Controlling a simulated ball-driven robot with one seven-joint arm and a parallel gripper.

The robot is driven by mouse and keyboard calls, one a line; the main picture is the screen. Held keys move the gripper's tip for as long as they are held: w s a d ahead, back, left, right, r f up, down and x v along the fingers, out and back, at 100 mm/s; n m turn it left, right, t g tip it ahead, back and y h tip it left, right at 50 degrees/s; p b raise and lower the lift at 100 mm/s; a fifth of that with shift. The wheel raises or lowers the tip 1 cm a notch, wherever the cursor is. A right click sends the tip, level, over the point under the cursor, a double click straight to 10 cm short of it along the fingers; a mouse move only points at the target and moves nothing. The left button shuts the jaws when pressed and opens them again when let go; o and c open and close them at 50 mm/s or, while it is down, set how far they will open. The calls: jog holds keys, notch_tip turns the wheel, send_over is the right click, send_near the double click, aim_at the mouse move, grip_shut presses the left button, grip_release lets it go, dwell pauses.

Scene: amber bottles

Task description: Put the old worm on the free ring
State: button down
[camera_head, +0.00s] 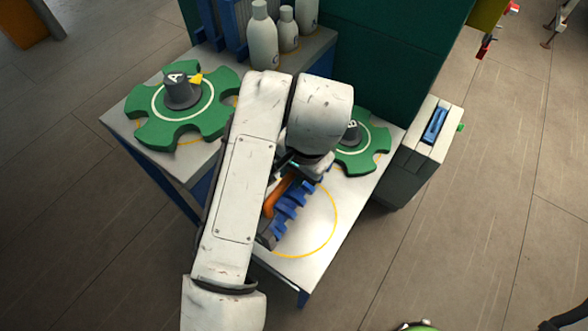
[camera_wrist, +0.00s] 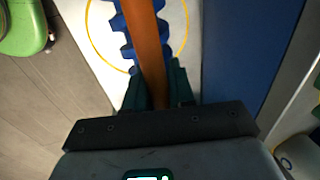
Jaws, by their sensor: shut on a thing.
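The worm (camera_head: 287,212) is a blue toothed bar with an orange bar (camera_head: 276,196) along it. In the wrist view the blue teeth (camera_wrist: 127,52) show beside the orange bar (camera_wrist: 149,60), which runs between my fingers. My gripper (camera_wrist: 157,92) is shut on the worm; in the head view my arm mostly hides the gripper. A thin yellow ring (camera_head: 337,222) is marked on the white table top at the front right. The worm overlaps the ring's left part in the head view; I cannot tell whether it touches the table.
A green notched wheel with a grey knob marked A (camera_head: 152,131) lies at the left. Another green wheel, marked B (camera_head: 372,155), is partly behind my arm. White bottles (camera_head: 262,38) stand at the back. A grey box (camera_head: 422,140) stands beside the table's right edge.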

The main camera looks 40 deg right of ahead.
aim_at(294, 191)
jog(key=shift+f+b, duration=2.7)
jog(key=shift+f, duration=0.8)
jog(key=shift+s+a, duration=0.15)
jog(key=shift+f+b, duration=0.3)
jog(key=shift+f, duration=0.05)
jog(key=c, duration=0.9)
grip_release()
jog(key=r, duration=0.3)
jog(key=s+r+p, duration=0.1)
jog(key=r, duration=0.3)
jog(key=s+r, duration=0.1)
jog(key=r, duration=0.2)
jog(key=shift+d+r+p, duration=0.3)
jog(key=shift+d, duration=0.05)
jog(key=shift+s+f, duration=0.1)
